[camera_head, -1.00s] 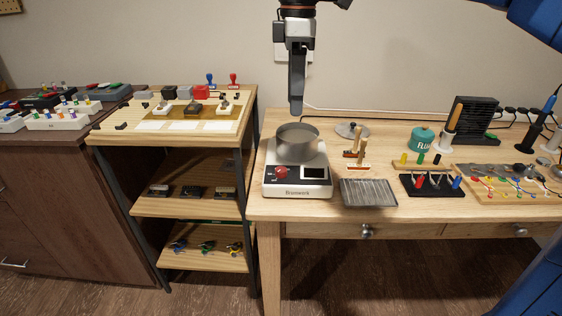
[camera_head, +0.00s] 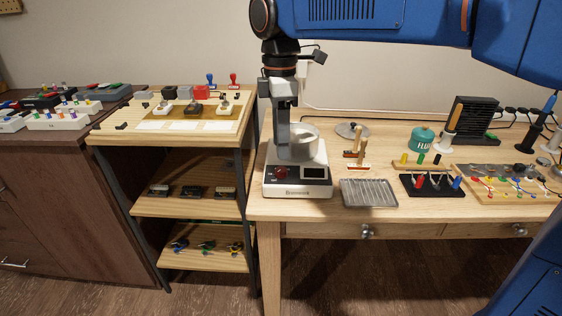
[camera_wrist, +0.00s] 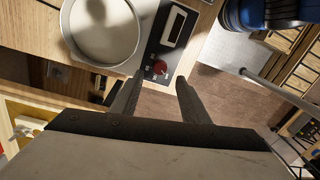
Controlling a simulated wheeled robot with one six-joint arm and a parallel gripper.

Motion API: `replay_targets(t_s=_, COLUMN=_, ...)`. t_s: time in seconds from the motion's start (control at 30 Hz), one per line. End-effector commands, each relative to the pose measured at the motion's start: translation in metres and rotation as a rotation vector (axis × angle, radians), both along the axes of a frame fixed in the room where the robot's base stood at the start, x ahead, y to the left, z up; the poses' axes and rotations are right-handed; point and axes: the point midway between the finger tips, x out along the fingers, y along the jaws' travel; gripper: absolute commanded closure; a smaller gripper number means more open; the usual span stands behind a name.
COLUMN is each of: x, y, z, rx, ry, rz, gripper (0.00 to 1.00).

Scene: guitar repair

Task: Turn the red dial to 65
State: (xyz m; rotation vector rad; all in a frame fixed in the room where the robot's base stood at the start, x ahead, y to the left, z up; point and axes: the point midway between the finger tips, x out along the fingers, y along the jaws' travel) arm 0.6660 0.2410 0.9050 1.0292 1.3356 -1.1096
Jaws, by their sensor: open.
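The red dial (camera_head: 281,173) is on the front left of the white and black hot plate (camera_head: 315,191), beside a small display (camera_head: 313,173). In the wrist view the red dial (camera_wrist: 160,68) shows just beyond and between my fingertips. My gripper (camera_head: 284,153) points down above the dial, in front of the metal pot (camera_head: 306,140). In the wrist view my gripper (camera_wrist: 158,80) is open, its two dark fingers apart with nothing between them. The number that the dial is set to is too small to read.
The metal pot (camera_wrist: 103,30) stands on the hot plate close to my left finger. A ridged metal tray (camera_head: 368,193) lies to the right. Wooden-handled brushes (camera_head: 359,152) stand behind the tray. A shelf unit (camera_head: 190,207) stands left of the bench.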

Motion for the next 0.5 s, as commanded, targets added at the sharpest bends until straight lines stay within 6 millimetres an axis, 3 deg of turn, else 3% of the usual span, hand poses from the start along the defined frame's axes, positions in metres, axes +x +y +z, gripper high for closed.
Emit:
replay_targets(t_s=0.2, x=-0.003, y=-0.001, z=-0.036, rx=-0.001, ry=0.002, rz=0.000, gripper=0.59)
replay_targets(t_s=0.5, x=-0.004, y=-0.001, z=-0.060, rx=0.000, ry=0.000, rz=0.000, gripper=0.59)
